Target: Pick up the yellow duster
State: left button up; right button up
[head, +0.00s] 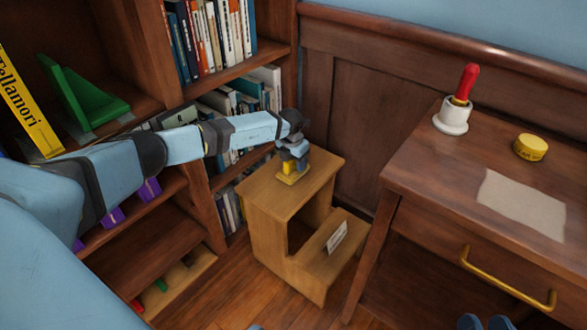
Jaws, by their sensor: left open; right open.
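A small yellow object, which looks like the yellow duster (291,177), sits on the top step of a wooden step stool (325,164). My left arm reaches in from the left, and my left gripper (291,163) points down at it. The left gripper is open, with its fingers at the duster's upper part. The fingers hide some of the duster, and I cannot tell whether they touch it.
A desk (430,178) on the right bears a red-handled object (467,82) in a white holder (452,118), a round yellow tin (530,147) and a paper sheet (522,204). A bookcase (215,193) stands left of the stool. A white card (337,237) is on the lower step.

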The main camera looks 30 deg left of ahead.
pick_arm(q)
jog(key=shift+f, duration=0.25)
dwell(0.4)
grip_shut()
jog(key=shift+r, duration=0.1)
jog(key=shift+r, duration=0.2)
notch_tip(320, 180, up, 20)
jog(key=p, duration=0.7)
pick_arm(e)
notch_tip(320, 180, up, 9)
jog(key=m+t, duration=0.1)
jog(key=t, duration=0.3)
jog(key=shift+s+d+r, duration=0.2)
jog(key=shift+s+d, duration=0.05)
jog(key=shift+d, duration=0.05)
